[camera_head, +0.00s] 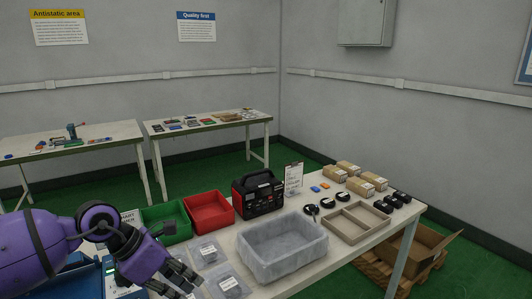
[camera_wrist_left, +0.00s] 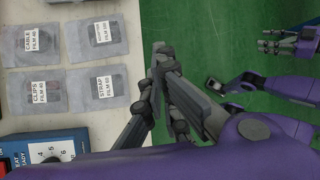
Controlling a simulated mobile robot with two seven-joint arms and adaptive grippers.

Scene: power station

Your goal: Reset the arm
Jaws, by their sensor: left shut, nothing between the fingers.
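My left arm comes in from the left in the head view, purple with dark joints. Its left gripper (camera_head: 180,276) shows low in the picture, in front of the table's near part and close to the labelled bags. In the left wrist view the left gripper (camera_wrist_left: 160,62) has its dark fingers together with nothing held, at the table edge with green floor beyond. My right gripper (camera_wrist_left: 275,46) shows at the upper right of the left wrist view, over the green floor; its opening is too small to judge. It is not visible in the head view.
The work table (camera_head: 335,262) holds a grey bin (camera_head: 283,247), red bin (camera_head: 208,212), green bin (camera_head: 166,222), black-and-red power unit (camera_head: 258,194) and wooden tray (camera_head: 353,222). Labelled bags (camera_wrist_left: 97,87) and a blue device (camera_wrist_left: 45,148) lie near my left gripper. A carton (camera_head: 420,242) stands right.

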